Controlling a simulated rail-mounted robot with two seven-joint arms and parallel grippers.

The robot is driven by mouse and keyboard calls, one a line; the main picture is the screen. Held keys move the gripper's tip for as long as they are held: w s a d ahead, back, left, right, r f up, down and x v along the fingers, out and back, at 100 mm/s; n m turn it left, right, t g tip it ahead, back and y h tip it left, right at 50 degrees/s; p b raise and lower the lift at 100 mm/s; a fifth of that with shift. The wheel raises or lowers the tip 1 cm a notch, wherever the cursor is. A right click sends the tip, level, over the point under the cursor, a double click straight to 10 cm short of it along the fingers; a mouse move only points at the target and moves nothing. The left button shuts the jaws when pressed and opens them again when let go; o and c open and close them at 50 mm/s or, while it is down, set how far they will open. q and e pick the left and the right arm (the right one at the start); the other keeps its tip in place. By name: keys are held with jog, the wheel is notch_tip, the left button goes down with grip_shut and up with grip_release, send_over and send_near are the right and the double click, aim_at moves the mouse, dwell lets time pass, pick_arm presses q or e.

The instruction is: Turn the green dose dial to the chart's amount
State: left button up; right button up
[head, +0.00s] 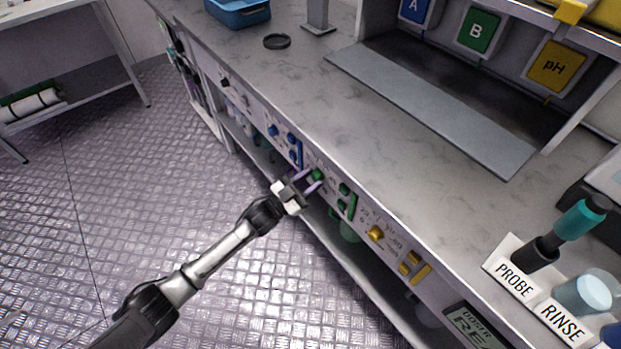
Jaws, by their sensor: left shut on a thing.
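The green dose dial (317,175) sits on the front panel of the bench, between the blue controls and the other green controls. My left gripper (308,181) reaches it from the lower left, and its fingers are shut on the dial, one on each side. The dial's pointer and scale are too small and partly covered to read. I do not see the chart in this view. My right gripper is not in view.
Blue knobs (273,130) are left of the dial on the panel (362,213); green and yellow knobs (376,233) are right of it. Above are the grey benchtop (400,170), a teal-handled probe (580,220) and a rinse cup (585,293). The metal floor (130,190) is clear.

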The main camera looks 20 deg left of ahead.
pick_arm(q)
jog(key=m+g, duration=0.1)
jog(key=m, duration=0.1)
jog(key=m+h+p, duration=0.1)
jog(key=m, duration=0.1)
jog(key=shift+a+r+m+g, duration=0.1)
jog(key=shift+m+g, duration=0.3)
jog(key=shift+w+m+g+h+p, duration=0.1)
jog(key=shift+m+g+h+p, duration=0.4)
jog(key=shift+m, duration=1.1)
jog(key=shift+g, duration=0.3)
jog(key=o, duration=0.9)
jog(key=shift+a, duration=0.1)
jog(key=p+v, duration=0.3)
jog(key=v, duration=1)
jog(key=shift+s+a, duration=0.2)
jog(key=shift+s, duration=0.05)
